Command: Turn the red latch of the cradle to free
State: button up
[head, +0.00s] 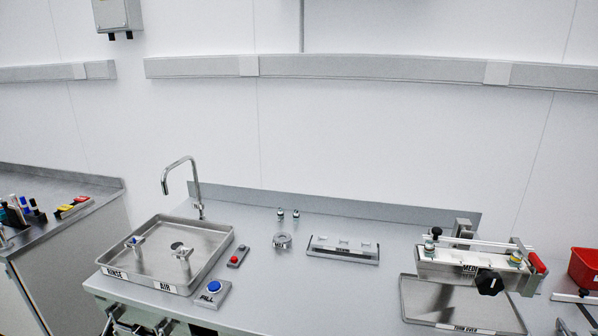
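The cradle (455,271) stands at the right of the bench, over a shallow metal tray (425,302). It is a pale metal frame with a label that seems to read "MEDI", partly covered by a black knob (489,283). The red latch (537,263) is at the cradle's right end and lies tilted, its lower end toward the front right. Whether it is engaged is too small to tell. I cannot make out my gripper in the head view.
A sink tray (205,277) marked RINSE and AIR, with a tap (196,185), is at left. A blue button (214,287), a red button (235,258), a metal ring (282,241) and a slotted block (343,251) lie between. A red bin (584,268) is far right.

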aim_at(540, 268)
jog(key=z, duration=1.4)
